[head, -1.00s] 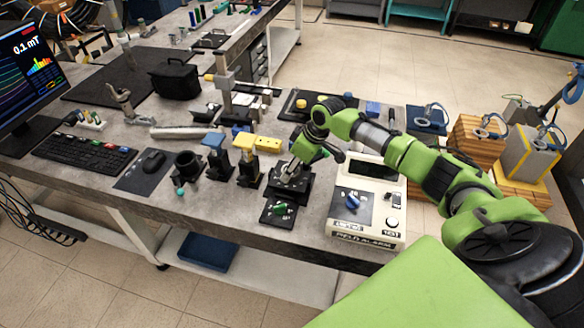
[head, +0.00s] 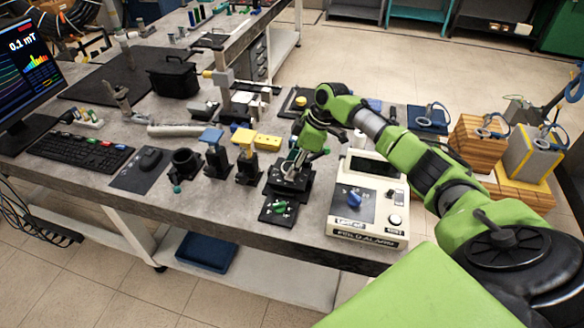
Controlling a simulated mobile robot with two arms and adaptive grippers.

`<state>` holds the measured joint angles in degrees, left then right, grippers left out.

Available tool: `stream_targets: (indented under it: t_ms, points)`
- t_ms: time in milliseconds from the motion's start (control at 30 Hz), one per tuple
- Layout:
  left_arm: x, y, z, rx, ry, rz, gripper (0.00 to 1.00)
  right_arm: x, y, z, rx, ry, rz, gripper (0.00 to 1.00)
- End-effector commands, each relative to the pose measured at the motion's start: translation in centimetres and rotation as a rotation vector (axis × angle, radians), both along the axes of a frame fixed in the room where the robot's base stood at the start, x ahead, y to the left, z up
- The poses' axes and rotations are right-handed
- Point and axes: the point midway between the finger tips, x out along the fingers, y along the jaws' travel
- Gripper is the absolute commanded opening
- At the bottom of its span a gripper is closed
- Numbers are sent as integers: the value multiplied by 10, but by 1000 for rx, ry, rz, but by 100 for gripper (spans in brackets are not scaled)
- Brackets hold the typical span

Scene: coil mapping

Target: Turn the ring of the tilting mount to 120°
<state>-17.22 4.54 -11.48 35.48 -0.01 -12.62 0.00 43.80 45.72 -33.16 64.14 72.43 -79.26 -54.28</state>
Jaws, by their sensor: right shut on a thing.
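The tilting mount (head: 283,189) is a dark stand near the front edge of the bench, just left of the beige field alarm box. A small black plate with a green knob (head: 279,207) sits at its front. My right gripper (head: 291,170) reaches down from above and is shut on the upper part of the mount, where the ring sits. The fingers and arm cover most of the ring, and its angle marks are too small to read. My left gripper is not in view.
The field alarm box (head: 368,205) with a blue knob stands close on the right. Small posts with a blue top (head: 212,140) and a yellow top (head: 244,137) stand to the left. A black cup (head: 185,162), mouse (head: 150,158) and keyboard (head: 82,153) lie farther left.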

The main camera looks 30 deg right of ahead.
Motion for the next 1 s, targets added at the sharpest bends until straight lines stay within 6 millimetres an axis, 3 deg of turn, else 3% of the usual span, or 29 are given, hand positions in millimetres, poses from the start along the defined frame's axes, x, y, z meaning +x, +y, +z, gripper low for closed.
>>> stream_targets:
  t_ms: [667, 700, 733, 1000]
  points:
    - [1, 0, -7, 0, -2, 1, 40, 1, 0, 0, 0, -2, 79, 21]
    - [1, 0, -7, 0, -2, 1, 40, 1, 0, 0, 0, -2, 79, 50]
    - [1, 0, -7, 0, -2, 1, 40, 1, 0, 0, 0, -1, 78, 57]
    - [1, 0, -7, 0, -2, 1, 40, 0, 0, 0, 0, -1, 78, 59]
